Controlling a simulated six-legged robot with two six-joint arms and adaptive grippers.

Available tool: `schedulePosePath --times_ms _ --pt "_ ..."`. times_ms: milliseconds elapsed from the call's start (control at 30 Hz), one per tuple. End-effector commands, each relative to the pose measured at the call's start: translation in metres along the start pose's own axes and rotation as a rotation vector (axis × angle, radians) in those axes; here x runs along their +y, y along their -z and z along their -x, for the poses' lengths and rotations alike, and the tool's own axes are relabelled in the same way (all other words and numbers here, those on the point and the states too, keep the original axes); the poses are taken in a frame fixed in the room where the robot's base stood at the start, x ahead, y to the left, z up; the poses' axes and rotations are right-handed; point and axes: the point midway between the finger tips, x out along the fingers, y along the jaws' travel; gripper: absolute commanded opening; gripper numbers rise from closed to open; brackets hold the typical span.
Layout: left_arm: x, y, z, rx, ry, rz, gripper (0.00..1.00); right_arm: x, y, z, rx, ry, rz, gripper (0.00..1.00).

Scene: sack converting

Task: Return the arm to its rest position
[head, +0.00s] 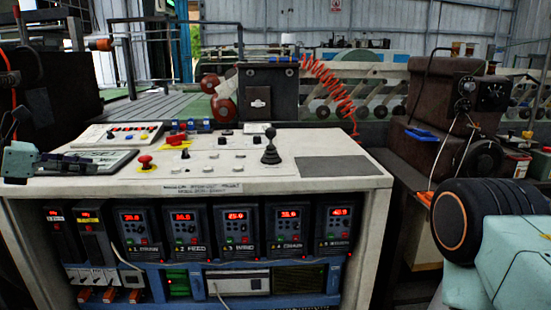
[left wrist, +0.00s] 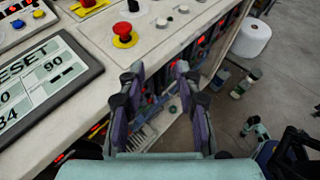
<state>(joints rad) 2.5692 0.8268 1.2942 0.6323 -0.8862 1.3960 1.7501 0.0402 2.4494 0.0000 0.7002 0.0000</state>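My left gripper (head: 84,166) is at the left end of the control console (head: 265,186) in the head view, in front of the dark-framed display panel (head: 112,159). In the left wrist view the two fingers of the left gripper (left wrist: 157,88) stand apart with nothing between them. They are beside the console's front edge, with the console front and floor behind them. The display panel (left wrist: 38,88), with "RESET" on it, is left of the fingers. My right gripper is not in view; a part of my arm shows at the right of the head view.
A red mushroom button (head: 146,162) and a black joystick (head: 270,148) stand up from the console top. Lit drive units (head: 237,230) fill its front. A brown machine (head: 455,100) is at the right. In the wrist view a white roll (left wrist: 251,38) stands on the floor.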

Motion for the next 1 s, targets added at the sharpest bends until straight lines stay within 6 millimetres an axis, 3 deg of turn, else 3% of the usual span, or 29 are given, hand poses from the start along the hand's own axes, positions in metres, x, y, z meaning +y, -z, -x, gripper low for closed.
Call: schedulePosePath --times_ms 167,300,467,567,767,1000 --pt "0.02 0.006 -0.001 0.034 -0.084 -0.158 0.34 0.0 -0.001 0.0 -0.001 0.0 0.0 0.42" --pt "0.03 0.024 -0.007 0.105 -0.152 -0.296 0.34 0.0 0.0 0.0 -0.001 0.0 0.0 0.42" --pt "0.03 0.051 -0.022 0.229 -0.201 -0.492 0.34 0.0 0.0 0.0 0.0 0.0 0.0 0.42" --pt "0.02 0.08 -0.039 0.355 -0.198 -0.665 0.34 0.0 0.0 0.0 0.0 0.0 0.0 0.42" --pt "-0.037 0.178 -0.08 0.682 -0.038 -1.151 0.34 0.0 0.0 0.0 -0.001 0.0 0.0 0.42" --pt "-0.146 0.292 -0.098 0.876 0.346 -1.698 0.34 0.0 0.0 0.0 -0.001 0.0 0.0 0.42"
